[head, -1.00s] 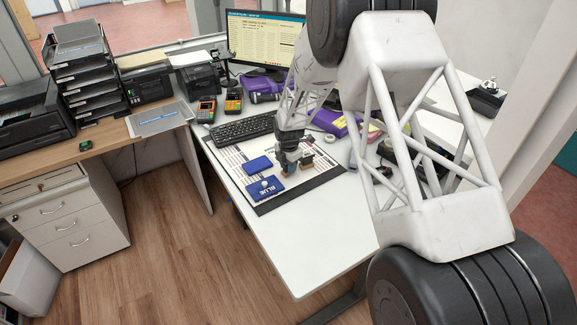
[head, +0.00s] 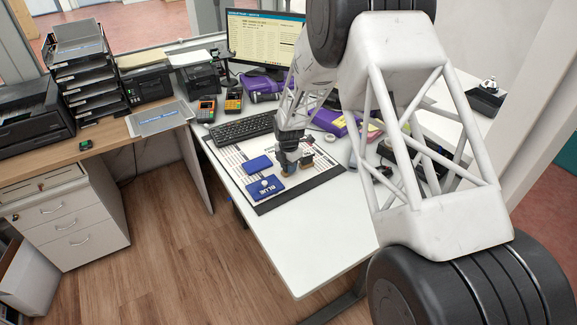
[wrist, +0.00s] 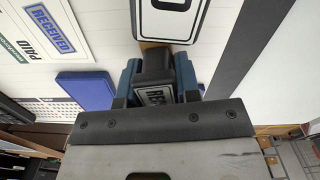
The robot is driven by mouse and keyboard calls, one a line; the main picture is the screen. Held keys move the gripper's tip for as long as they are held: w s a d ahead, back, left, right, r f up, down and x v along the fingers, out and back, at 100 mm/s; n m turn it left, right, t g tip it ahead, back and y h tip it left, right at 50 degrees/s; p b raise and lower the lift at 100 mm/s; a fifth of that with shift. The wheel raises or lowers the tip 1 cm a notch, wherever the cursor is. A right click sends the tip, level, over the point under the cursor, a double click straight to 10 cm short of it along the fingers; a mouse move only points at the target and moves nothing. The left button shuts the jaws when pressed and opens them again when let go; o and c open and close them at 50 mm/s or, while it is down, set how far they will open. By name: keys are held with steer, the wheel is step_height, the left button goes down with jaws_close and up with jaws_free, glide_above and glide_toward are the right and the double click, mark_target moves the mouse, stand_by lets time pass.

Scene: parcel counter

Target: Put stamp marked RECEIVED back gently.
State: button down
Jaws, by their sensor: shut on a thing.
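My gripper (wrist: 158,85) is shut on a black stamp (wrist: 156,72), which sits between its blue fingers in the wrist view. The stamp's label is partly hidden; its visible letters begin "REC". In the head view my gripper (head: 287,160) is low over the counter mat (head: 297,190). I cannot tell whether the held stamp touches the surface. A second, wood-based stamp (head: 306,162) stands close to its right. A blue RECEIVED imprint (wrist: 50,27) shows on the paper in the wrist view.
A blue pad (head: 258,163) and a blue case marked BLUE (head: 266,187) lie left of my gripper. A keyboard (head: 243,127) is behind. The white counter front (head: 310,245) is clear. A bordered white label (wrist: 172,15) is close beyond the held stamp.

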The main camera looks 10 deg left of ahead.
stand_by(0.4)
steer(key=c, duration=0.8)
jaws_free()
steer(key=shift+o, duration=0.2)
steer(key=shift+f, duration=0.1)
steer(key=shift+r, duration=3.9)
steer(key=shift+r, duration=0.1)
